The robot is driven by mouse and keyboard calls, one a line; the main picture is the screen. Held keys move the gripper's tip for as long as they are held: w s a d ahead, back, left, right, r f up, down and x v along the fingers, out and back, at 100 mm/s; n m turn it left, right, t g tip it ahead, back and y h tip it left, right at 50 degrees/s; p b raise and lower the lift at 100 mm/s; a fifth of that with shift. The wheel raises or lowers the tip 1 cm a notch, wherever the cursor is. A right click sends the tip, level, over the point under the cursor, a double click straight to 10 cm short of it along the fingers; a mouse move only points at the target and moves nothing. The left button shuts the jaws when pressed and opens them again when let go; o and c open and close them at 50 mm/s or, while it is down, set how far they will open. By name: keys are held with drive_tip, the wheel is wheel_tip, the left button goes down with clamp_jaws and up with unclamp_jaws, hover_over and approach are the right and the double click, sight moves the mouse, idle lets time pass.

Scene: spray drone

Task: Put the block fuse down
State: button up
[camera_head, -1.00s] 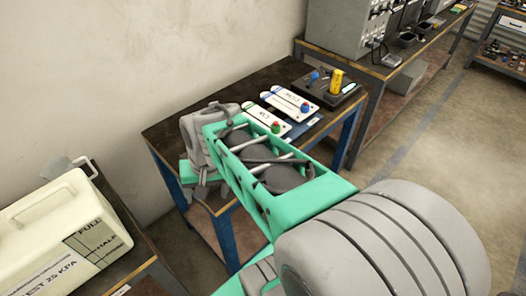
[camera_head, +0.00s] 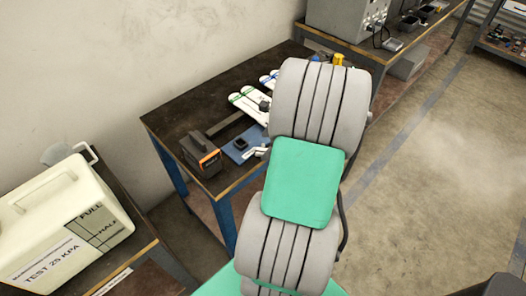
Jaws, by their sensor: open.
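I cannot make out for certain which thing is the block fuse. A small dark block (camera_head: 241,144) lies on a blue mat (camera_head: 232,156) near the front of the dark bench. Small whitish pieces (camera_head: 257,152) lie at the mat's right, partly behind my arm. My grey and green arm reaches over the right part of the bench and hides things there. My gripper is hidden behind the arm, so its place relative to these things cannot be seen.
A dark box with an orange label (camera_head: 201,155) stands at the bench's (camera_head: 180,118) front left. A dark bar (camera_head: 226,124) and white boards (camera_head: 249,107) lie behind the mat. A cream case (camera_head: 60,225) stands on another bench at left. The back left bench top is clear.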

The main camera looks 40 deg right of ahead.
drive_tip(key=shift+x, duration=1.15)
drive_tip(key=shift+c, duration=0.6)
clamp_jaws()
drive_tip(key=shift+r, duration=0.1)
